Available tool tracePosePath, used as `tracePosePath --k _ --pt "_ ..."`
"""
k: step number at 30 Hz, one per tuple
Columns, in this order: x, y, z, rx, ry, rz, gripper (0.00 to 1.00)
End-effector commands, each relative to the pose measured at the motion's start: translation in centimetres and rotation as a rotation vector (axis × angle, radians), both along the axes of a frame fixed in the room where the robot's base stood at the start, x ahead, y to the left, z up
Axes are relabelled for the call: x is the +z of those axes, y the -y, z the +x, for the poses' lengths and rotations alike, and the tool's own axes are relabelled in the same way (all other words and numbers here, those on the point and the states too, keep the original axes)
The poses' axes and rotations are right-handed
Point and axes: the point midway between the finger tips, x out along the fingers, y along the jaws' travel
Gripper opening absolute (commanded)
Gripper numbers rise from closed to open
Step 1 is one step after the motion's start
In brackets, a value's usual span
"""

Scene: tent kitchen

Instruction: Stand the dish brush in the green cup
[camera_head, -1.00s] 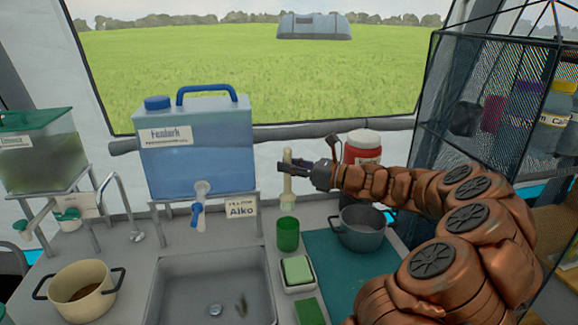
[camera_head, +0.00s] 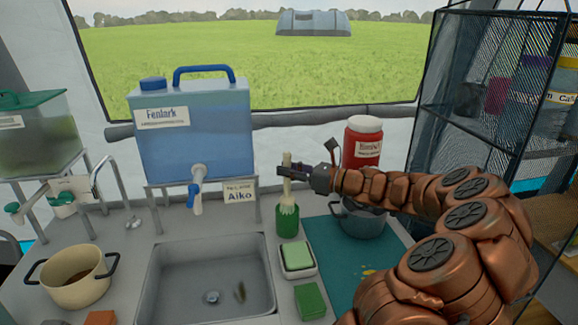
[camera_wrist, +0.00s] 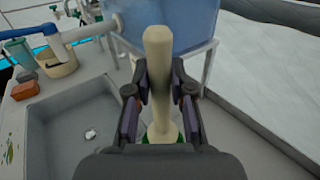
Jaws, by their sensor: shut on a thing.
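The dish brush (camera_head: 288,190) has a cream handle and pale bristles. It is upright, bristles down, at the mouth of the green cup (camera_head: 288,225). The bristles show at the rim, and the cup's front wall seems to hide their lower end. I cannot tell how deep they are. My gripper (camera_head: 287,171) is shut on the handle, above the cup. In the wrist view the brush handle (camera_wrist: 158,70) stands between the two fingers. Only bits of green from the cup show low down there, mostly hidden by my gripper.
A soap dish with a green-topped sponge (camera_head: 297,258) stands just in front of the cup. The sink (camera_head: 160,290) is to the left, a grey pot (camera_head: 362,222) on a teal mat (camera_head: 335,262) to the right. The blue water container (camera_head: 195,135) stands behind left.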

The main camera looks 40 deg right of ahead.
Motion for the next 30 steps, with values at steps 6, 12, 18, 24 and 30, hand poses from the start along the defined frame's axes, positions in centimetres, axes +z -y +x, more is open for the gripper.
tracePosePath --k 6,12,18,24,30 --pt "-1.6 0.0 0.0 0.001 -0.001 0.0 0.0" --pt "-2.8 0.0 0.0 0.001 -0.001 0.002 0.0" --pt "-3.6 0.0 0.0 0.001 0.0 0.001 0.0" --pt "-3.8 0.0 0.0 0.0 -0.001 0.0 0.0" --pt "-3.8 0.0 0.0 0.0 -0.001 0.0 0.0"
